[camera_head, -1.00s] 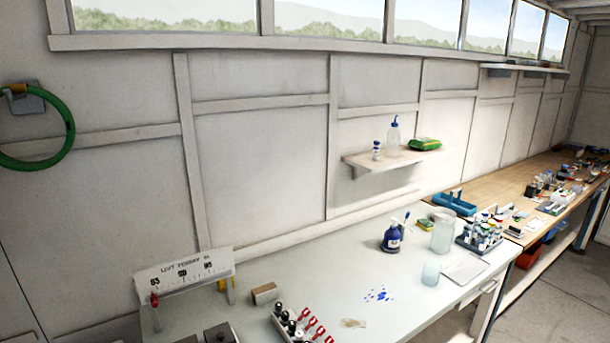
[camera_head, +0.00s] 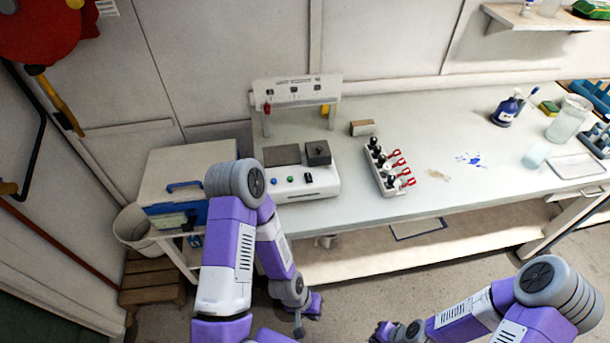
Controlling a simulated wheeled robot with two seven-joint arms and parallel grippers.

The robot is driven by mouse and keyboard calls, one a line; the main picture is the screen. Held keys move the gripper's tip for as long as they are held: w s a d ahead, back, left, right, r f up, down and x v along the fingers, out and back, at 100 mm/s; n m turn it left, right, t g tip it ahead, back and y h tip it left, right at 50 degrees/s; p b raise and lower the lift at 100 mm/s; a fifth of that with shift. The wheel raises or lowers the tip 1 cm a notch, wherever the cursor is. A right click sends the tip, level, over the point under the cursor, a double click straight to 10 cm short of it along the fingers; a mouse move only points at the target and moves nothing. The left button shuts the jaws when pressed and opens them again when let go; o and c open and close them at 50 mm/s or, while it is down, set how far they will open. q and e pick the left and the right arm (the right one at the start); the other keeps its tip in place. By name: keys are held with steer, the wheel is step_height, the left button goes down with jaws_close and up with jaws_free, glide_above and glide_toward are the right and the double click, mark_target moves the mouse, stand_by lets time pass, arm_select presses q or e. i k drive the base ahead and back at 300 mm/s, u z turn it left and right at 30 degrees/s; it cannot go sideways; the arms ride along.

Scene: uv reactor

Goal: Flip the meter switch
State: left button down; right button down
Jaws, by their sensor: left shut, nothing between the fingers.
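A white meter panel (camera_head: 297,91) with a scale stands at the back left of the bench. A small red lever (camera_head: 267,109) is at its left end and a yellow part (camera_head: 325,110) at its right. In front of it is a white box (camera_head: 318,188) with green, blue and black controls on its front and dark blocks on top. I cannot tell which part is the meter switch. My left gripper (camera_head: 298,328) is shut and empty, low in front of the bench, well apart from the meter. My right gripper (camera_head: 378,336) is at the bottom edge, mostly cut off; its fingers are unclear.
A white rack (camera_head: 389,170) with black knobs and red clips stands right of the box. A brown block (camera_head: 362,128), blue bottle (camera_head: 507,109) and glass jar (camera_head: 568,120) are farther along the bench (camera_head: 450,135). A bin (camera_head: 135,228) and wooden crate (camera_head: 152,278) stand at left.

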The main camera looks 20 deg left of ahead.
mark_target(308, 178)
steer(key=k, duration=0.15)
steer(key=u, duration=1)
steer(key=i, duration=0.5)
